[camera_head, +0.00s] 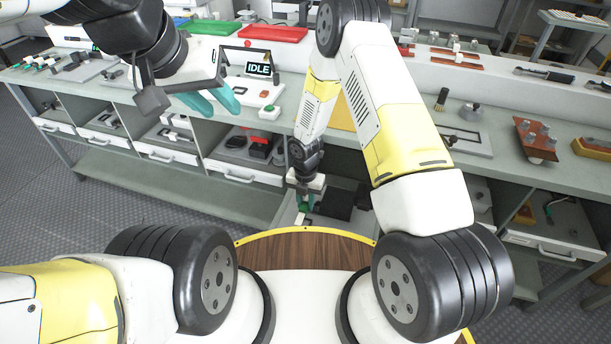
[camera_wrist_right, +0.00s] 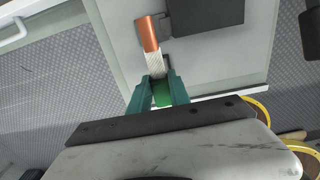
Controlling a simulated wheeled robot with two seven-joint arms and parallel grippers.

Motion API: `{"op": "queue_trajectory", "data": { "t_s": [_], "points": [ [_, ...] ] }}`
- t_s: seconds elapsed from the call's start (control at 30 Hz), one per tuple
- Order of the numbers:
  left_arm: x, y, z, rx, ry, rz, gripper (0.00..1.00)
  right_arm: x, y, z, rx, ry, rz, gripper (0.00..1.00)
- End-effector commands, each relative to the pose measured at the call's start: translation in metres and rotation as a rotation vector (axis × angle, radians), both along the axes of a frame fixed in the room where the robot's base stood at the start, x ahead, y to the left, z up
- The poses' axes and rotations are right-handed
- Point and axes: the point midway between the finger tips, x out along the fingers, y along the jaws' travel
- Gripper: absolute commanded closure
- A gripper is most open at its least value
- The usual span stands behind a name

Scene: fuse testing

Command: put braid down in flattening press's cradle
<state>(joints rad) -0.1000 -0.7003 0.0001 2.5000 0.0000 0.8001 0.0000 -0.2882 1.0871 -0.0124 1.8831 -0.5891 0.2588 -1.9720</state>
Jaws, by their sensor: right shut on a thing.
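The braid shows in the right wrist view as a pale woven strip (camera_wrist_right: 155,64) with a copper end (camera_wrist_right: 149,33) and a green part between my right fingers. My right gripper (camera_wrist_right: 160,92) is shut on that green part. The copper end lies over or beside a small dark bracket joined to a dark block (camera_wrist_right: 206,20), perhaps the press and its cradle; contact cannot be told. In the head view my right gripper (camera_head: 304,204) is low, left of the dark block (camera_head: 337,203). My left gripper (camera_head: 208,103) is open and empty above the bench front.
The dark block stands on a grey surface (camera_wrist_right: 118,40) below bench level. Drawers and open compartments run below the bench on both sides.

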Motion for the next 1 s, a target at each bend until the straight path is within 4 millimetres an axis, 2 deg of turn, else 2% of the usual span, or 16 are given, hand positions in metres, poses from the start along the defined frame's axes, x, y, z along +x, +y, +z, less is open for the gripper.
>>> {"op": "queue_trajectory", "data": {
  "t_s": [0.17, 0.63, 1.0],
  "points": [
    [0.000, 0.000, 0.000, 0.000, 0.000, 0.000, 0.66, 0.001, -0.001, -0.005, 0.000, 0.002, -0.001, 1.00],
    [0.000, 0.000, 0.000, 0.000, 0.000, 0.000, 0.66, 0.002, -0.001, -0.047, -0.001, 0.001, -0.002, 1.00],
    [0.000, 0.000, 0.000, 0.000, 0.000, 0.000, 0.66, 0.002, -0.001, -0.058, 0.000, 0.000, -0.003, 1.00]
  ]
}}
